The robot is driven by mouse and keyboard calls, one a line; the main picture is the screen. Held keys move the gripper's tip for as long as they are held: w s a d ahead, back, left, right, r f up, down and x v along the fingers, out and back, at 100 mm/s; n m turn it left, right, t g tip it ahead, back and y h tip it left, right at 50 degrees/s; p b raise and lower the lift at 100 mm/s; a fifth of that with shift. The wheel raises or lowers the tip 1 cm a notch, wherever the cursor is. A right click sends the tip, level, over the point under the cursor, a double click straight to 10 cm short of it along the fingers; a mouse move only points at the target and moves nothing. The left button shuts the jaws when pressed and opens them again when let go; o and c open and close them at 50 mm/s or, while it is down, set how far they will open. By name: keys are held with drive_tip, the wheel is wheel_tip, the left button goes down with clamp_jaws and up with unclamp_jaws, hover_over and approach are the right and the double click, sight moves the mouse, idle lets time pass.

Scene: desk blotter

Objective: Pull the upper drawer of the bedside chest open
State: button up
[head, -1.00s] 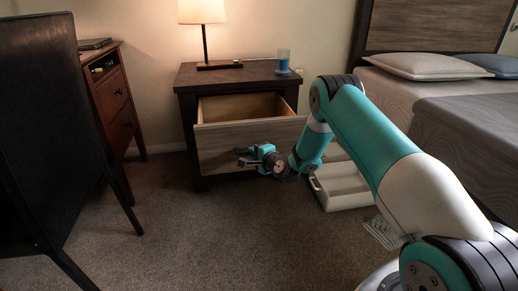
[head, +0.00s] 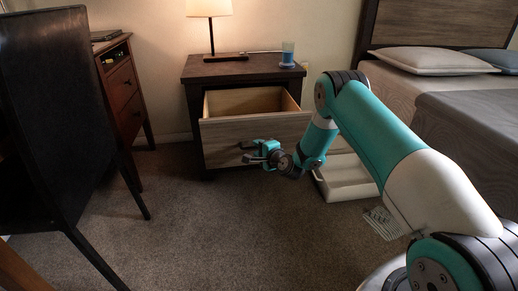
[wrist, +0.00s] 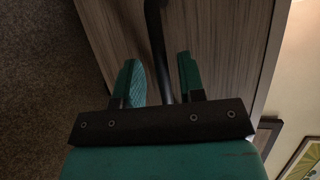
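The bedside chest (head: 191,100) is a dark brown chest beside the bed. Its upper drawer (head: 222,137) stands well open, with a grey wood-grain front and a pale, empty-looking inside. My gripper (head: 251,152) is at the drawer front. In the wrist view the dark bar handle (wrist: 156,35) runs between the two green fingers of my gripper (wrist: 161,80). Gaps show on both sides of the handle, so the fingers are open around it, not clamped. Most of the handle is hidden by my gripper in the head view.
A lamp (head: 211,40) and a blue cup (head: 288,50) stand on the chest. A white open bin (head: 345,180) sits on the floor at right, near my arm. A black chair (head: 55,120) and a brown cabinet (head: 122,85) are at left. Carpet before the chest is clear.

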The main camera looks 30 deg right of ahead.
drive_tip(key=b+v, duration=1.2)
drive_tip(key=v, duration=0.5)
drive_tip(key=shift+s, duration=0.2)
idle(0.4)
